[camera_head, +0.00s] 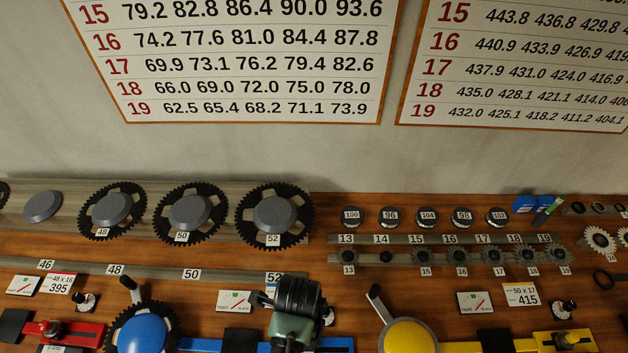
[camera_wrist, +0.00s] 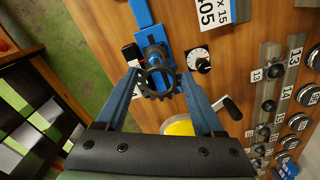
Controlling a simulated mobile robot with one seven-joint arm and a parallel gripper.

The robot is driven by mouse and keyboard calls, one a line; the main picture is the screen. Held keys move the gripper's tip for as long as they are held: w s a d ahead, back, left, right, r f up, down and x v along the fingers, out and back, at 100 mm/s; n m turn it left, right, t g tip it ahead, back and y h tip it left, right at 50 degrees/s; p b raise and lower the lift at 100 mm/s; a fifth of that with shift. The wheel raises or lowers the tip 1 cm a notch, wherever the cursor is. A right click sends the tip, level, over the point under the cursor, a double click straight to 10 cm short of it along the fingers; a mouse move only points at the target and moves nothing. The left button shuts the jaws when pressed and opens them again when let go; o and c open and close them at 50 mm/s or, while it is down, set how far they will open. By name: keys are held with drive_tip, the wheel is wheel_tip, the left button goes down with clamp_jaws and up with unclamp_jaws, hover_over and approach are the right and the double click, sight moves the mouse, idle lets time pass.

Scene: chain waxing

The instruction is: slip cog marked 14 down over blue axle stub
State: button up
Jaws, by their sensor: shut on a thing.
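My gripper (camera_wrist: 158,78) is shut on a dark toothed cog (camera_wrist: 158,89), with its fingers on either side of the rim. No number can be read on the cog.
In the head view, the small-cog rack (camera_head: 408,257) has a bare peg (camera_head: 386,257) under label 14. Large chainrings, such as 52 (camera_head: 296,237), stand at the left. A blue disc (camera_head: 142,333) with a crank and a yellow disc (camera_head: 408,336) flank my wrist.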

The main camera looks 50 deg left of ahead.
drive_tip(key=shift+s+d, duration=0.1)
drive_tip(key=shift+s, duration=0.55)
drive_tip(key=shift+w+f, duration=0.4)
drive_tip(key=shift+f, duration=0.3)
drive_tip(key=shift+s+f, duration=0.1)
drive_tip(key=shift+f, duration=0.45)
drive_tip(key=shift+f+b, duration=1)
drive_tip(key=shift+b, duration=0.35)
drive_tip(key=shift+f+p, duration=0.1)
drive_tip(key=shift+p, duration=0.3)
drive_tip(key=shift+f+b, duration=0.3)
drive_tip(key=shift+f, duration=0.3)
drive_tip(key=o, duration=1.4)
drive_tip(key=shift+c, duration=0.2)
